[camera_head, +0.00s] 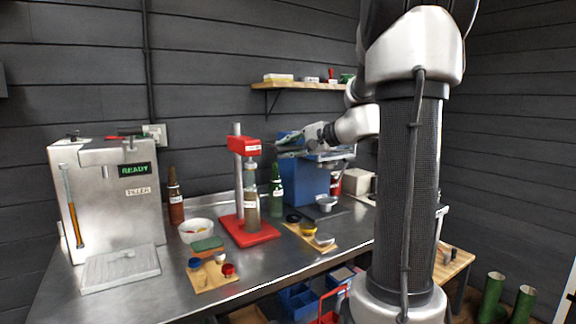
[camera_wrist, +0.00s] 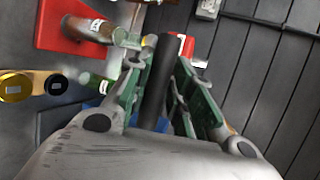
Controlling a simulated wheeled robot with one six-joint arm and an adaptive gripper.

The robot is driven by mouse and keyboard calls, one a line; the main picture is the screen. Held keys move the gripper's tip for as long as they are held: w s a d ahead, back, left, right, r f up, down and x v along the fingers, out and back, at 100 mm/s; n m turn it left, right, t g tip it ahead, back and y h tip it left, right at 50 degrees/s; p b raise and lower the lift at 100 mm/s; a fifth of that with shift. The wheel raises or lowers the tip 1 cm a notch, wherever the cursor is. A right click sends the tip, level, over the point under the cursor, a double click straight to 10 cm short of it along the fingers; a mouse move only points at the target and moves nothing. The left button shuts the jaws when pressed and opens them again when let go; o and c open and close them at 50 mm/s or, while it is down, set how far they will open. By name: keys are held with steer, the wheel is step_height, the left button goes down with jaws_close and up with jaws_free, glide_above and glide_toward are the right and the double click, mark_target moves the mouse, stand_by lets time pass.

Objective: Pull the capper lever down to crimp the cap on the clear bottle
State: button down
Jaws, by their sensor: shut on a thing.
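The red bottle capper (camera_head: 243,146) stands on the steel bench, with a grey post and a red base. The clear bottle (camera_head: 251,209), with a white label and brownish contents, stands upright on the base under the capper head. It also shows in the wrist view (camera_wrist: 103,29). A cap on its mouth cannot be made out. My gripper (camera_head: 287,146) is to the right of the capper head. In the wrist view its green-padded fingers (camera_wrist: 157,95) are shut on the black capper lever (camera_wrist: 157,75). The lever's join to the head is hard to see.
A green bottle (camera_head: 276,195) stands close right of the capper, before a blue machine (camera_head: 306,178). Boards with caps and lids lie in front. A white bowl (camera_head: 197,230), brown bottle (camera_head: 176,200) and steel filler (camera_head: 105,195) reading READY stand left. A wall shelf (camera_head: 300,84) hangs above.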

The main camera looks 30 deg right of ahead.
steer(key=w+r+m+g+h, duration=0.1)
steer(key=w+r+g, duration=0.4)
steer(key=r, duration=0.8)
steer(key=shift+m, duration=0.3)
steer(key=shift+a+r, duration=0.15)
steer(key=c, duration=1.3)
jaws_free()
steer(key=shift+w, duration=0.15)
steer(key=v, duration=1.2)
